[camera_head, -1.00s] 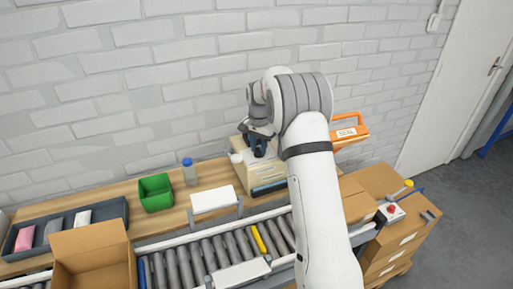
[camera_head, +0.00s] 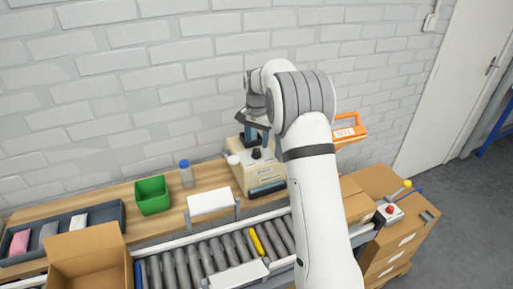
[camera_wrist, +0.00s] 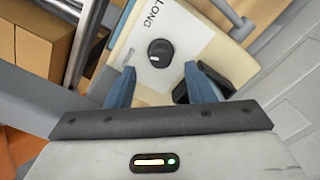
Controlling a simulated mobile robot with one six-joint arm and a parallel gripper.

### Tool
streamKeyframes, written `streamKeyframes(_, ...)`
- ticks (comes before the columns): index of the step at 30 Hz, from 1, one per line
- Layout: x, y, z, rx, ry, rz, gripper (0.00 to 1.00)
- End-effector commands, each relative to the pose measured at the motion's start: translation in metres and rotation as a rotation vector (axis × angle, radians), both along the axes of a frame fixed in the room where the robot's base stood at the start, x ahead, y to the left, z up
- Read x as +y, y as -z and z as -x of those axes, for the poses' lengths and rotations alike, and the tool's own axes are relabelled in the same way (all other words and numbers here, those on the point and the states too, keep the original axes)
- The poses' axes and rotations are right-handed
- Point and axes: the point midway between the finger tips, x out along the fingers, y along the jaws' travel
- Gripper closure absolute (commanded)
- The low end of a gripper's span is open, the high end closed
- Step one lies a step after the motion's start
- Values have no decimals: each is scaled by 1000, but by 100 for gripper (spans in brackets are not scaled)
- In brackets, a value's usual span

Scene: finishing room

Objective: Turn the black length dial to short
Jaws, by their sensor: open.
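The black length dial (camera_wrist: 160,52) is a round knob on a white label (camera_wrist: 185,50) of the beige machine. A small white mark shows on its lower left part. The word LONG is printed on the label above it in the wrist view; smaller print at the lower left is too partial to read. In the head view the dial (camera_head: 256,154) shows on top of the machine (camera_head: 243,172). My gripper (camera_wrist: 160,85) is open, with its blue fingers apart on either side below the dial in the wrist view. It hangs above the machine and holds nothing.
An orange-handled thing (camera_head: 350,132) stands right of the machine, behind my arm. A white box (camera_head: 210,202), a green bin (camera_head: 152,196) and a blue-capped bottle (camera_head: 186,174) stand to the left. A roller conveyor (camera_head: 200,262) runs in front.

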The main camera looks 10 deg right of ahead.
Motion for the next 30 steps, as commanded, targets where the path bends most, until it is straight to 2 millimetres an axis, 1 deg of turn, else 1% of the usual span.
streamKeyframes(3,0,-19,0,-4,0,0,51)
streamKeyframes(7,0,-33,0,-2,0,1,51)
streamKeyframes(11,-1,-39,0,-2,0,1,51)
streamKeyframes(19,0,-40,1,-1,-2,1,51)
streamKeyframes(22,1,-46,7,-7,-14,1,51)
streamKeyframes(23,1,-50,10,-11,-22,1,51)
streamKeyframes(26,1,-69,30,-30,-63,2,51)
streamKeyframes(29,2,-92,63,-58,-127,5,51)
streamKeyframes(30,3,-101,78,-69,-156,7,51)
